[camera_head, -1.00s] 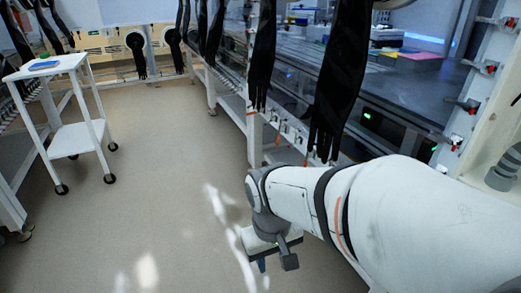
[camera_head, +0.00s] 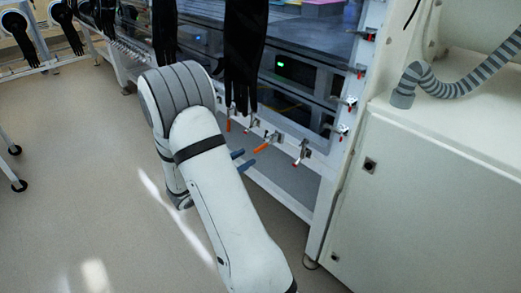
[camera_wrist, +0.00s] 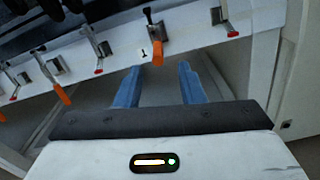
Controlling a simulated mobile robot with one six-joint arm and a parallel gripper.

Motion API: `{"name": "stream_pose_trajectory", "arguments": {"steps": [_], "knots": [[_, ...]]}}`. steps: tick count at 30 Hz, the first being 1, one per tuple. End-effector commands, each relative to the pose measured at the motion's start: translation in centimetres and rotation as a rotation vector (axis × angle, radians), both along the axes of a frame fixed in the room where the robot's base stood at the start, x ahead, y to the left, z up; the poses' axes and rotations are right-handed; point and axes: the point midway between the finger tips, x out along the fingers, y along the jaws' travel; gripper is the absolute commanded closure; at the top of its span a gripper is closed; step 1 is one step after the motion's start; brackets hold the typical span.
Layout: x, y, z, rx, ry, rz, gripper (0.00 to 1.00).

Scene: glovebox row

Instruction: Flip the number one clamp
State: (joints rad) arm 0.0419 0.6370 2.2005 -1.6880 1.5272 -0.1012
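The number one clamp (camera_wrist: 157,50) shows in the wrist view beside a small white label (camera_wrist: 145,53) marked 1. It has a dark upright lever, a metal bracket and an orange end pointing toward me. In the head view, the orange-ended clamp (camera_head: 262,146) just beyond my fingers appears to be the same one. My gripper (camera_wrist: 159,69) is open and empty, with two blue fingers. The orange end shows between and slightly beyond the fingertips, with no visible contact. In the head view, the blue fingers (camera_head: 243,159) stick out from behind my arm.
Other clamps sit along the frame: an orange-ended one (camera_wrist: 60,92) left and a red-tipped one (camera_wrist: 232,32) right in the wrist view. Red clamps (camera_head: 350,102) line the upright post. A black glove (camera_head: 244,60) hangs above. A white cabinet (camera_head: 440,190) stands right.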

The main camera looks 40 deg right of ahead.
Motion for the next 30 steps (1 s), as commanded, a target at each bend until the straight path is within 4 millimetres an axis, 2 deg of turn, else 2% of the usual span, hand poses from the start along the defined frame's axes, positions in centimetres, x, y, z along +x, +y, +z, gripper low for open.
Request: {"name": "stream_pose_trajectory", "arguments": {"steps": [5,15,20,27,30], "knots": [[0.4,-1.8,-0.3,-0.009,0.004,0.008,0.65],[0.8,-6.9,-0.3,-0.007,0.003,0.007,0.65],[0.9,-7.7,-0.1,-0.008,0.004,0.009,0.65],[0.9,-7.8,-0.1,-0.007,0.004,0.009,0.65],[0.9,-7.8,-0.1,-0.007,0.004,0.009,0.73]]}}
